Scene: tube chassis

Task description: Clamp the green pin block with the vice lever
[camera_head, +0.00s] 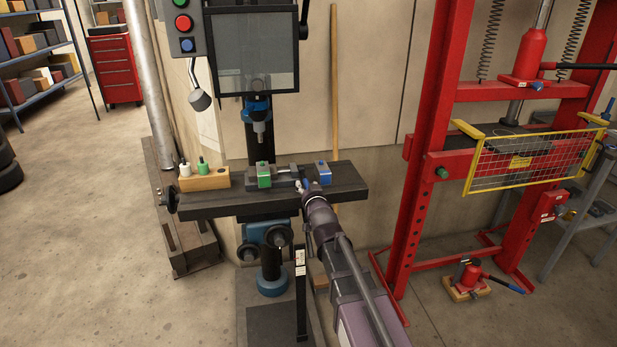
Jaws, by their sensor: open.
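The green pin block (264,182) sits at the left end of the grey vice (285,174) on the dark drill press table (345,186). From this view I cannot tell whether the vice jaws touch it. A blue block (324,178) is at the right end of the vice. My gripper (302,186) is open at the front of the vice, right of the green block and just left of the blue one. The vice lever is not clearly visible; my gripper and arm cover part of that area.
A wooden holder (207,181) with a white and a green bottle stands on the left of the table. The drill chuck (259,126) hangs above the vice. A dark screen guard (256,68) is higher up. A red press frame (428,160) stands to the right.

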